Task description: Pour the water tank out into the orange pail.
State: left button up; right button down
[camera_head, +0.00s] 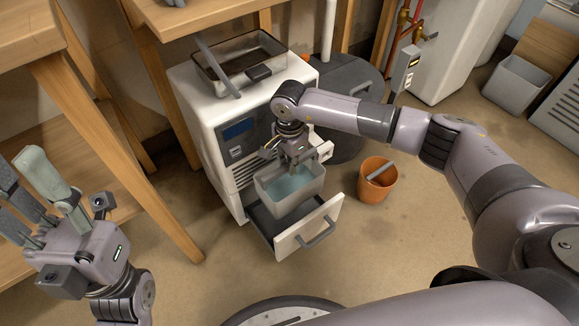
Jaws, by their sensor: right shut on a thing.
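The water tank (290,200) is a grey open box with pale blue water in it. It is at the pulled-out drawer (312,228) of the white machine (205,125) and looks about level. I cannot tell whether it rests in the drawer or hangs just above it. My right gripper (296,160) is shut on the tank at its back rim, and its fingertips are partly hidden. The orange pail (372,191) stands upright on the floor right of the drawer, with a grey bar across its mouth. My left gripper (30,180) is open and empty at the far left.
A tray (245,52) sits on top of the machine. A dark round bin (350,75) stands behind the pail. Wooden tables (120,160) take up the left. A grey bin (515,85) stands far right. The floor around the pail's front is clear.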

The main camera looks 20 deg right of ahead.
aim_at(375, 181)
jog(key=k+l, duration=0.25)
jog(key=k, duration=0.25)
jog(key=k+l, duration=0.2)
jog(key=k, duration=0.25)
jog(key=u, duration=0.05)
